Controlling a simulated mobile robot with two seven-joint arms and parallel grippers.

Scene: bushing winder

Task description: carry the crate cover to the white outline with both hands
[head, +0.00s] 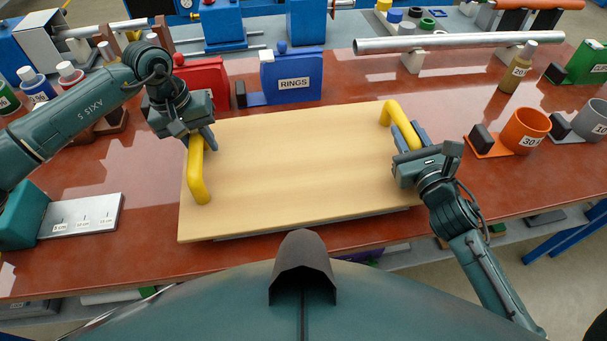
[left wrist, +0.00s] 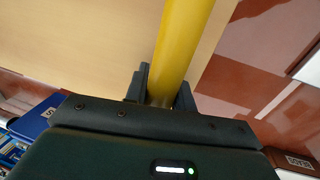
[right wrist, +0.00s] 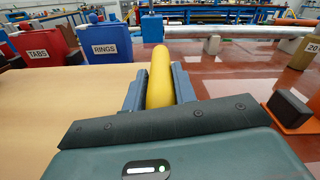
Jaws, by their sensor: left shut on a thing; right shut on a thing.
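The crate cover (head: 290,170) is a flat pale wooden board with a yellow handle at each end, in the middle of the head view. My left gripper (head: 196,137) is shut on the left yellow handle (head: 198,180), near its far end. The handle also shows between the fingers in the left wrist view (left wrist: 182,45). My right gripper (head: 416,140) is shut on the right yellow handle (head: 396,118), near its near end; it also shows in the right wrist view (right wrist: 160,80). I see no white outline; whether the board touches the table is unclear.
The red-brown table (head: 520,190) lies around the board. A blue RINGS bin (head: 292,78) and a red bin (head: 203,78) stand behind it. A metal tube (head: 445,42) lies on supports at the back right. An orange cup (head: 525,130) stands right, a metal plate (head: 82,215) left.

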